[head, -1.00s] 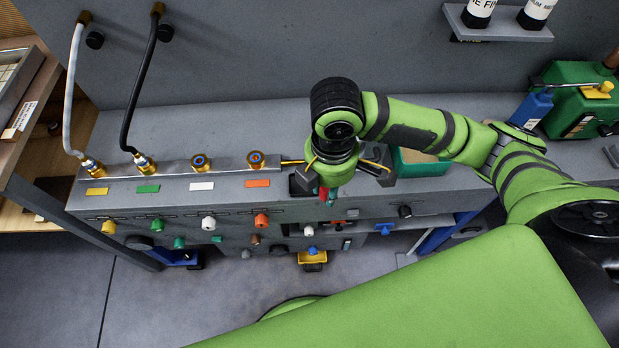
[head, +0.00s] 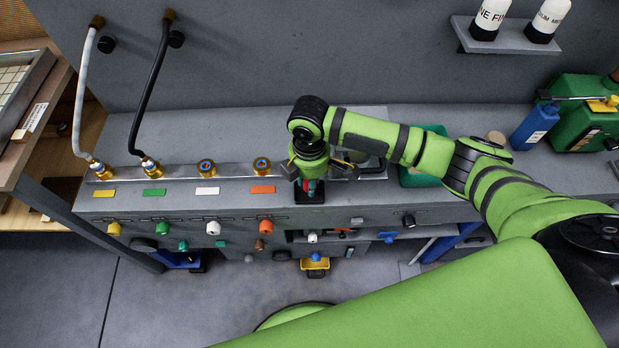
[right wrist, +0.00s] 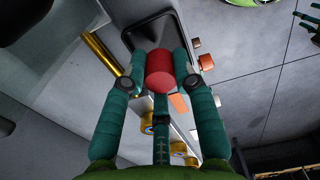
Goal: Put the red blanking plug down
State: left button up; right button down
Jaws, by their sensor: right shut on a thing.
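The red blanking plug (right wrist: 160,72) is between the teal fingertips of my right gripper (right wrist: 160,76), which is shut on it. In the head view my right gripper (head: 309,178) points down at the bench top, with a bit of red showing at its tips. A small black tray (head: 309,196) lies right below it. In the right wrist view the dark tray (right wrist: 143,28) shows just beyond the plug. I cannot tell whether the plug touches it. Small teal parts at the right wrist view's upper right edge may be my left gripper (right wrist: 308,20).
A metal manifold (head: 185,172) runs left of the tray, with two hoses fitted and two open brass ports, the nearest one (head: 261,165) above an orange label. Coloured knobs line the front panel. A green box (head: 424,178) and a blue bottle (head: 535,124) stand to the right.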

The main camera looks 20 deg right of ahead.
jog(key=shift+f, duration=0.35)
jog(key=c, duration=1)
grip_release()
jog(key=shift+r, duration=0.1)
notch_tip(320, 180, up, 13)
jog(key=shift+f+b, duration=0.2)
jog(key=shift+b, duration=0.25)
